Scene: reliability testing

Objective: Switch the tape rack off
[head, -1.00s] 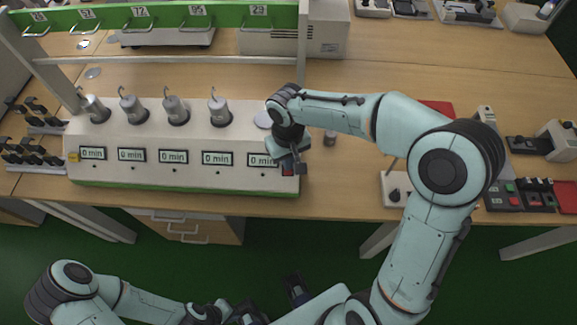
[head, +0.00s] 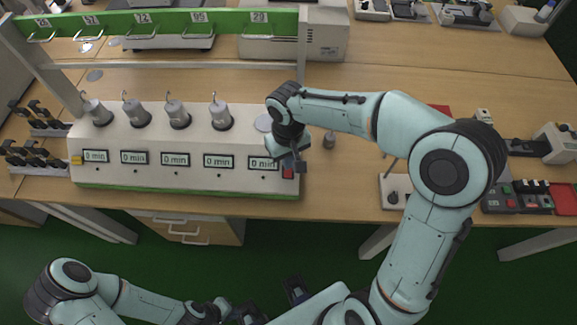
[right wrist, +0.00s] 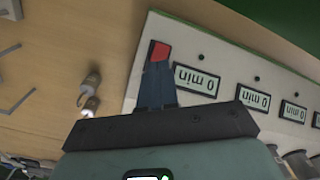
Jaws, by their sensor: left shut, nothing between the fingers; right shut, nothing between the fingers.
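The tape rack (head: 130,174) is a long white box with a green lower edge, several displays reading 0 min and a row of grey hooked weights on top. A red switch (head: 287,173) sits at the right end of its front. My right gripper (head: 299,165) is shut and empty, close beside the switch. In the right wrist view its dark fingers (right wrist: 156,92) point at the red switch (right wrist: 160,51) and overlap its lower edge; contact cannot be told. The switch's position is unclear. My left gripper (head: 245,313) is low at the bottom edge, shut, partly cut off.
A green overhead bar (head: 170,22) with numbered hooks spans above the rack. A small grey weight (head: 329,140) stands right of the rack. A white box with a black knob (head: 393,196) lies further right. Black stands (head: 35,150) are at the left.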

